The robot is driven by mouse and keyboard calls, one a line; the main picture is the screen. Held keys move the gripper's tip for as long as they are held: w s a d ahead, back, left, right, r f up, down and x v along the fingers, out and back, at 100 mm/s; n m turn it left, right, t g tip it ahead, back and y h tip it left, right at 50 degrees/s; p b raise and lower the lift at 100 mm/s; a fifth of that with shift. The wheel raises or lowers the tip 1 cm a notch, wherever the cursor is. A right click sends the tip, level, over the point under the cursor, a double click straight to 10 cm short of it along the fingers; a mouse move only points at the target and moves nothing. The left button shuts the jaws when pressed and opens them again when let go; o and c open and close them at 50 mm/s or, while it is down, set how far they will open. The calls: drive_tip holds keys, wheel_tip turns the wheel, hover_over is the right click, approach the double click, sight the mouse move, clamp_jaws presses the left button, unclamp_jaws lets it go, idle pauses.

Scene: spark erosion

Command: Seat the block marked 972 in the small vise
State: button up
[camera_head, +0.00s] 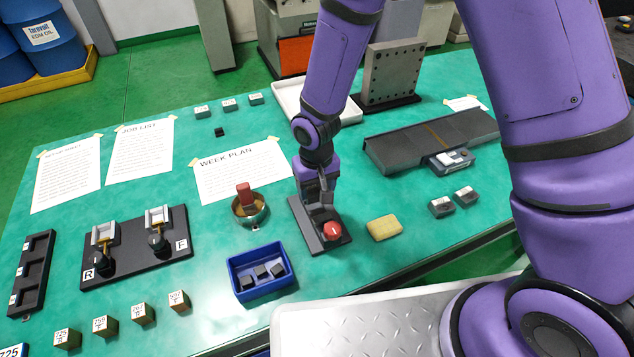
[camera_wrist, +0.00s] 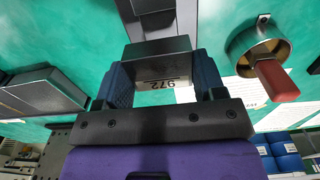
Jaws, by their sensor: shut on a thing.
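My gripper (camera_wrist: 155,85) is shut on a dark grey block (camera_wrist: 155,50), held between its fingertips. In the head view my gripper (camera_head: 318,192) is over a dark base plate (camera_head: 338,246) with a red knob (camera_head: 332,231), which looks like the small vise. The gripper hides much of this fixture there, and I cannot tell whether the block touches it. In the wrist view a dark part (camera_wrist: 150,8) lies just beyond the block, cut by the top edge.
A brass bowl (camera_head: 262,215) with a red-handled thing stands left of my gripper. A blue bin (camera_head: 238,287) with dark blocks and a yellow sponge (camera_head: 384,228) are near. A board (camera_head: 130,262) marked R and F carries two fixtures. A dark rail (camera_head: 400,150) lies right.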

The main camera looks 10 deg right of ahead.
sight(316, 209)
drive_tip(key=shift+f, duration=2.85)
drive_tip(key=shift+f, duration=0.15)
drive_tip(key=o, duration=1.3)
drive_tip(key=shift+o, duration=0.2)
wheel_tip(316, 209, up, 11)
drive_tip(key=shift+f, duration=0.15)
drive_tip(key=shift+s, duration=0.1)
